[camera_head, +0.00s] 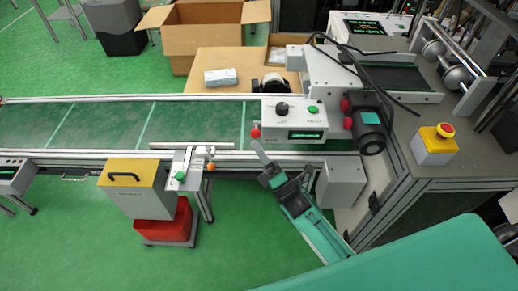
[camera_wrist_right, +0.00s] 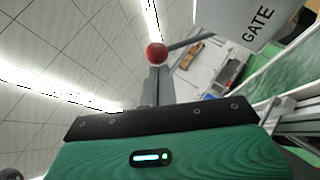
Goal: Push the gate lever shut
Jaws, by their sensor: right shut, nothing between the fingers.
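The gate lever has a red ball knob (camera_head: 254,133) at the left side of a white control box (camera_head: 294,121) over the conveyor. In the right wrist view the knob (camera_wrist_right: 156,54) sits on a dark rod running to a box marked GATE (camera_wrist_right: 245,22). My right gripper (camera_head: 258,146) is shut and empty, its tips just below the knob in the head view. In the wrist view its fingers (camera_wrist_right: 158,86) point at the knob, which appears just at their tips. I cannot tell whether they touch. My left gripper is not in view.
The green conveyor belt (camera_head: 98,124) runs left. A small stand with an orange ball (camera_head: 211,167) and a green button is at its front edge. A yellow-topped box (camera_head: 136,188) stands above a red bin (camera_head: 170,222). A red emergency button (camera_head: 445,130) sits right.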

